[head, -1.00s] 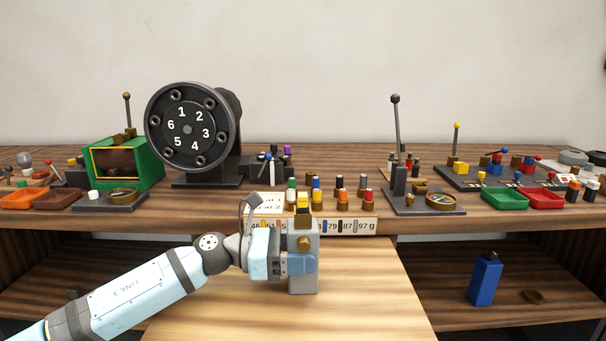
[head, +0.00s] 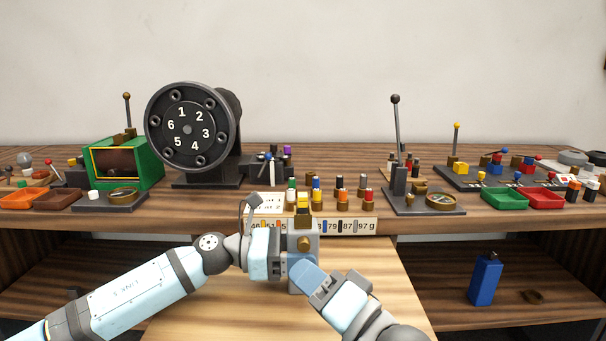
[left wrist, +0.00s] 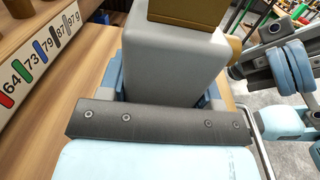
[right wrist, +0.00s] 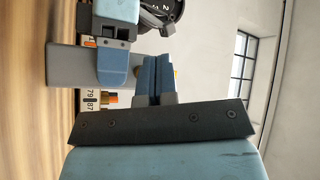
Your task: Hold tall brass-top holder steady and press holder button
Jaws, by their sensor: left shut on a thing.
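The tall grey holder (head: 312,247) stands upright over the wooden surface. It has a brass top (head: 303,210) and a round brass button (head: 304,243) on its near face. In the left wrist view, my left gripper (left wrist: 165,80) is shut on the holder's grey body (left wrist: 170,55), a blue finger on each side. My right gripper (head: 305,273) is in front of the holder, just below the button. Its blue fingers (right wrist: 157,75) are together with nothing between them. Whether they touch the holder I cannot tell. They hide the lower part of the holder in the head view.
A number strip (head: 350,225) runs along the bench edge behind the holder, with several coloured plugs above it. A black numbered dial (head: 187,129) stands at the back left. A levered stand (head: 400,186) is to the right. A blue bottle (head: 485,279) stands on the lower shelf.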

